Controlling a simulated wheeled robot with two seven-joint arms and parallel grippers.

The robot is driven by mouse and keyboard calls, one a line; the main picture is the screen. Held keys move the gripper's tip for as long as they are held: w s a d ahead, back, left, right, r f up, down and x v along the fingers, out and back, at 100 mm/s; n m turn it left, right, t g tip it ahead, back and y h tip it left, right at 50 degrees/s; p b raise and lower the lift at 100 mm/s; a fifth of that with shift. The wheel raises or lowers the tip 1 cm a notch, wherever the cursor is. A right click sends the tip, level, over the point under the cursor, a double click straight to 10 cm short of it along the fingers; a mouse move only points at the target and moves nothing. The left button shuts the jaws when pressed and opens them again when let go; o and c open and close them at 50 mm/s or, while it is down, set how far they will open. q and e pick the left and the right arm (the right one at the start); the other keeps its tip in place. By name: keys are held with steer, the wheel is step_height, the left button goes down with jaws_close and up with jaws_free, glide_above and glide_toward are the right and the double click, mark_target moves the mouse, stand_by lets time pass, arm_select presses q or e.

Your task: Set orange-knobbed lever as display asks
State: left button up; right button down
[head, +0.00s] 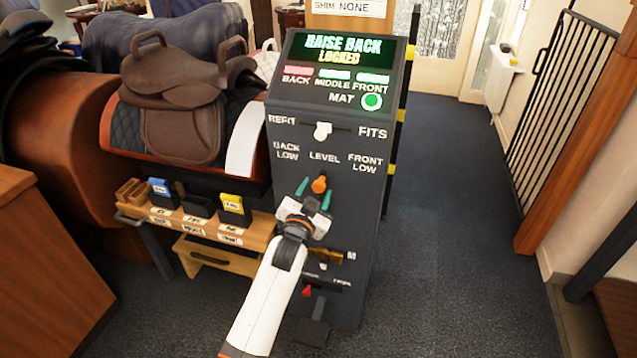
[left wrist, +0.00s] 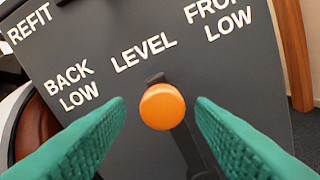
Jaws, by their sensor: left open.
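The lever's orange knob (head: 319,184) stands on the dark panel of the post, below the word LEVEL, between BACK LOW and FRONT LOW. In the left wrist view the orange knob (left wrist: 162,107) sits between my two green fingers, with a gap on both sides. My left gripper (head: 314,194) is open around the knob and not visibly touching it. The display (head: 342,47) reads RAISE BACK, LOCKED. Below it the BACK lamp is red, and the MIDDLE and FRONT lamps are green. My right gripper is not in view.
A white knob (head: 322,131) sits between REFIT and FITS. A brown saddle (head: 175,90) rests left of the post. A wooden shelf (head: 255,226) with blue and yellow blocks is beside the post. A red knob (head: 306,291) is low on the panel. Carpet is clear to the right.

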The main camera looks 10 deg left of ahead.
arm_select(q)
steer(key=shift+s+a, duration=0.1)
steer(key=shift+s, duration=1.6)
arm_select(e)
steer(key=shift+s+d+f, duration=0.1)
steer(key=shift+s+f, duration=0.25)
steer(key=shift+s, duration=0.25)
